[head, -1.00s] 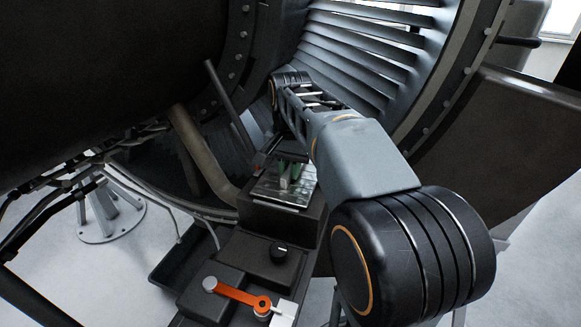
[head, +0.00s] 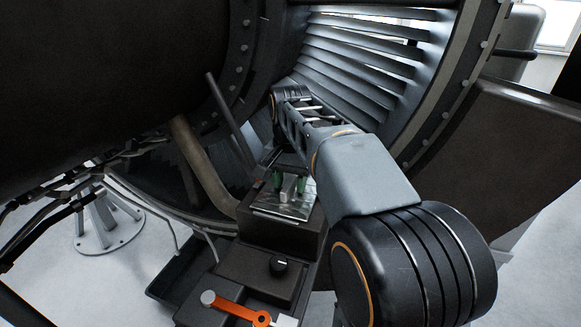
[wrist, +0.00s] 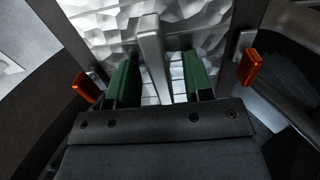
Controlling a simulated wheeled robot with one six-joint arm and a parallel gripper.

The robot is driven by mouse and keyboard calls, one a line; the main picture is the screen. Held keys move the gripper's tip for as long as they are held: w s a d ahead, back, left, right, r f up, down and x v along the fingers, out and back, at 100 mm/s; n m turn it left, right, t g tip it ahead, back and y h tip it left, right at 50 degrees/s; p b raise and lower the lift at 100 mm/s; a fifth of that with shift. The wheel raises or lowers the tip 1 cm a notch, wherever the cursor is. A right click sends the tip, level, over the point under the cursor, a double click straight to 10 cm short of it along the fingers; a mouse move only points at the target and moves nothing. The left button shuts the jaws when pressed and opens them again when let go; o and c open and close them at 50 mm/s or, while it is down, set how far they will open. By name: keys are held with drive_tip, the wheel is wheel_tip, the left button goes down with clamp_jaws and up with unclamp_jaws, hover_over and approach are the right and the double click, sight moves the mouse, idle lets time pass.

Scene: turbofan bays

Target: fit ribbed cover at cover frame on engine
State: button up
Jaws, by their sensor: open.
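The ribbed cover appears to be the crinkled silver plate (head: 285,208) on a dark block in the head view. It also fills the top of the wrist view (wrist: 210,28), with a pale upright rib (wrist: 152,50) standing from it. My gripper (head: 289,183) is open over the plate. In the wrist view, its green fingers (wrist: 160,76) stand on both sides of the rib, with a gap on each side. Orange tabs (wrist: 249,66) flank the plate left and right. I cannot tell how the plate is seated or which edges belong to the cover frame.
Grey engine vanes (head: 350,65) rise behind my arm.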

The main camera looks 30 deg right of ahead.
wheel_tip(320, 180, up, 14)
drive_tip(key=p, duration=0.1)
drive_tip(key=shift+f, duration=0.25)
idle(0.4)
